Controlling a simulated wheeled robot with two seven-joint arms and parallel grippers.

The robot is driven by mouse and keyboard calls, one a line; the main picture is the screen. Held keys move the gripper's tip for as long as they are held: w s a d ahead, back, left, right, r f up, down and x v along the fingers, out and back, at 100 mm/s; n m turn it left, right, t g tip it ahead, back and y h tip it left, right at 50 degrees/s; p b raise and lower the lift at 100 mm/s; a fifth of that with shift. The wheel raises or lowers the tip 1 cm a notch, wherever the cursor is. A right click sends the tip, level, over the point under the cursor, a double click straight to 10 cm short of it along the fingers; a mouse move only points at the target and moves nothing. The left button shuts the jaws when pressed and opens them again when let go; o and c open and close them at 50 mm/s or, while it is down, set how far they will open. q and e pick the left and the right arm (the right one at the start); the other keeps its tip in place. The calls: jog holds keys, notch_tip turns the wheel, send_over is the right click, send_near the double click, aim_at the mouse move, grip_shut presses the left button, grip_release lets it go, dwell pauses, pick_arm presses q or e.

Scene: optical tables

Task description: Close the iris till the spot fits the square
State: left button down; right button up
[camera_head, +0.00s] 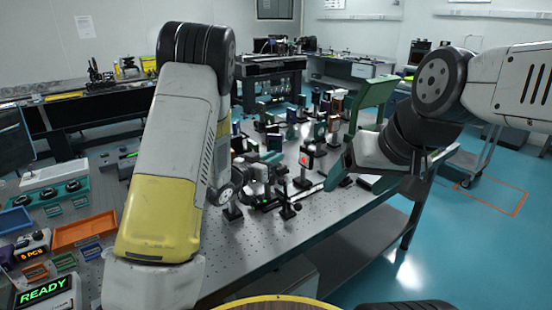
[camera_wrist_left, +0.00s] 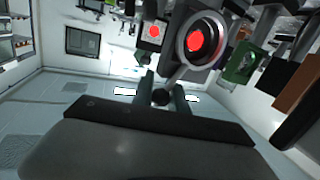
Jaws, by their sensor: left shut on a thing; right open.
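The iris (camera_wrist_left: 208,40) is a dark ring with a pale rim and a round red glow in its opening, at upper right in the left wrist view. A small dark ball-ended lever (camera_wrist_left: 160,97) hangs below it. My left gripper (camera_wrist_left: 162,100) is shut on this lever. A card (camera_wrist_left: 146,44) with a red spot (camera_wrist_left: 154,32) stands beyond; the card also shows in the head view (camera_head: 306,150). The fit of spot to square is too small to judge. My right gripper (camera_head: 354,136) is open and empty, right of the card.
The perforated optical table (camera_head: 255,248) carries several posts and mounts (camera_head: 287,207) close around the iris. More optics crowd its far end. An orange tray (camera_head: 84,230) and a READY display (camera_head: 43,291) are at left.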

pick_arm(q)
jog(key=shift+w+a+n+g, duration=0.3)
jog(key=shift+w+a+n, duration=0.1)
jog(key=shift+n, duration=0.3)
jog(key=c, duration=1.3)
grip_release()
jog(key=shift+d, duration=0.1)
jog(key=shift+s+r, duration=0.1)
jog(key=v, duration=0.7)
jog(key=shift+s, duration=0.3)
